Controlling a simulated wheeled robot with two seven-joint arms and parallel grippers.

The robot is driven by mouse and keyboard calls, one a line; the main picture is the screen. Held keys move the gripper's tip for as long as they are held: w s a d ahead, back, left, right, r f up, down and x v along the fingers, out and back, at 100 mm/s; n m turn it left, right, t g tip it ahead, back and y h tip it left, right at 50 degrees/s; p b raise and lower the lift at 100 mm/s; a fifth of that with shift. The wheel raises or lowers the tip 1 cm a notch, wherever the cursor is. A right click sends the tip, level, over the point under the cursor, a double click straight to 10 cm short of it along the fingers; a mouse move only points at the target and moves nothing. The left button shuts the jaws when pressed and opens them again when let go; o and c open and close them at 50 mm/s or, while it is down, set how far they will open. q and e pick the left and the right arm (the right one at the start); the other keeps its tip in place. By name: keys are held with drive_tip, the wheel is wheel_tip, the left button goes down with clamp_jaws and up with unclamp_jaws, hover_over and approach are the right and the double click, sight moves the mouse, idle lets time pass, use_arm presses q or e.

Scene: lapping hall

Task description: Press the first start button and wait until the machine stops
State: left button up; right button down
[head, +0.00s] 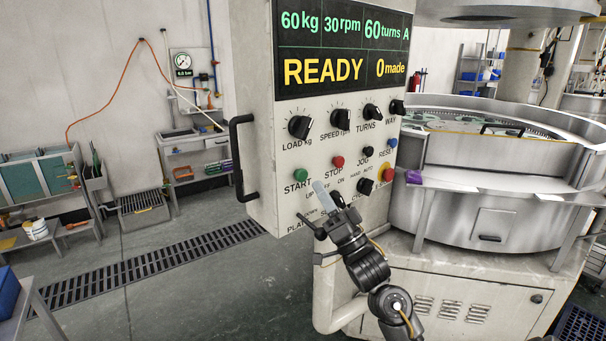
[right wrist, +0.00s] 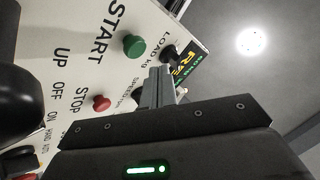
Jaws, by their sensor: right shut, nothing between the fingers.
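The control panel (head: 262,205) hangs in front of me, and its display (head: 340,50) reads READY and 0 made. The green START button (head: 301,175) is at the panel's lower left; in the right wrist view it is a green knob (right wrist: 134,46) beside the fingertips. The red STOP button (head: 338,162) is to its right and also shows in the right wrist view (right wrist: 101,103). My right gripper (head: 320,188) is shut and empty, in front of the panel below and between START and STOP. A gap to START seems to remain. My left gripper is out of view.
The panel has a black side handle (head: 237,155), black knobs (head: 300,127) and a red emergency knob (head: 387,173). The round steel machine (head: 480,200) stands at right. A pale curved pipe (head: 340,318) is below the panel. The floor at left is open, with a drain grate (head: 160,262).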

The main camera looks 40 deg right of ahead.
drive_tip(key=shift+s+d, duration=0.1)
drive_tip(key=shift+s, duration=0.75)
drive_tip(key=shift+f, duration=0.1)
idle(0.9)
